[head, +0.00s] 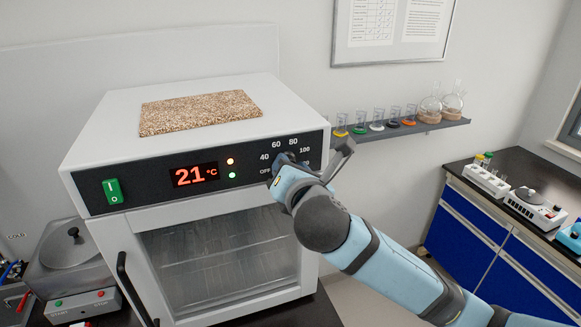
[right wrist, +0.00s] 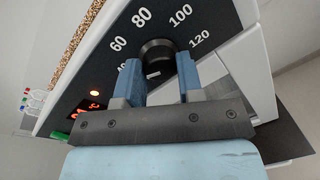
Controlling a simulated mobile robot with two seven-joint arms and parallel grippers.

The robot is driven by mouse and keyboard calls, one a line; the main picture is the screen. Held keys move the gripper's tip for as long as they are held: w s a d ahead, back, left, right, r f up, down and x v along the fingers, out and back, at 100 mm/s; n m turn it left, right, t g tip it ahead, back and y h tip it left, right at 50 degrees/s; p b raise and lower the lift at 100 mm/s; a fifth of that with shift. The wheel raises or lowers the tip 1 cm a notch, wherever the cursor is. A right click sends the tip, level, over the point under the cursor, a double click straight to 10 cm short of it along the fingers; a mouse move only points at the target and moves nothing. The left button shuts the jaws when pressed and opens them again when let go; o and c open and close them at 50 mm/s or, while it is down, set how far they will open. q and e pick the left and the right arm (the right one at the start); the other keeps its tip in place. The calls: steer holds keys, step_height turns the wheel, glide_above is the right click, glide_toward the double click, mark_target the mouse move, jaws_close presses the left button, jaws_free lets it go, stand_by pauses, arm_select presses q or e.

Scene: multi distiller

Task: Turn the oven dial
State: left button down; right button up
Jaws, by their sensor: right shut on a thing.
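The white oven (head: 180,107) stands on the counter with its glass door (head: 215,255) shut. Its black front panel has a red display (head: 194,175) reading 21 °C, a green switch (head: 112,191) and a dial marked OFF to 120. In the right wrist view the black dial (right wrist: 157,56) sits between the two blue fingers of my right gripper (right wrist: 158,78), which is shut on it. A pale mark shows on the lower part of the dial. In the head view my right gripper (head: 284,168) mostly covers the dial. My left gripper is not in view.
A speckled board (head: 200,112) lies on the oven top. A shelf (head: 410,130) with small glassware is on the wall behind my right arm. A blue cabinet (head: 480,222) with equipment stands at the right. A metal device (head: 70,268) is left of the oven.

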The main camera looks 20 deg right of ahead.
steer(key=m+y, duration=0.1)
steer(key=m, duration=0.7)
steer(key=m+y, duration=0.1)
steer(key=m, duration=0.7)
steer(key=m+y, duration=0.1)
steer(key=m, duration=0.7)
steer(key=shift+d+r+t, duration=0.1)
steer(key=shift+d+t, duration=0.2)
steer(key=shift+t, duration=0.1)
steer(key=shift+m, duration=0.3)
steer(key=o, duration=0.8)
steer(key=shift+o, duration=0.6)
steer(key=shift+w+y, duration=0.1)
steer(key=shift+y, duration=0.2)
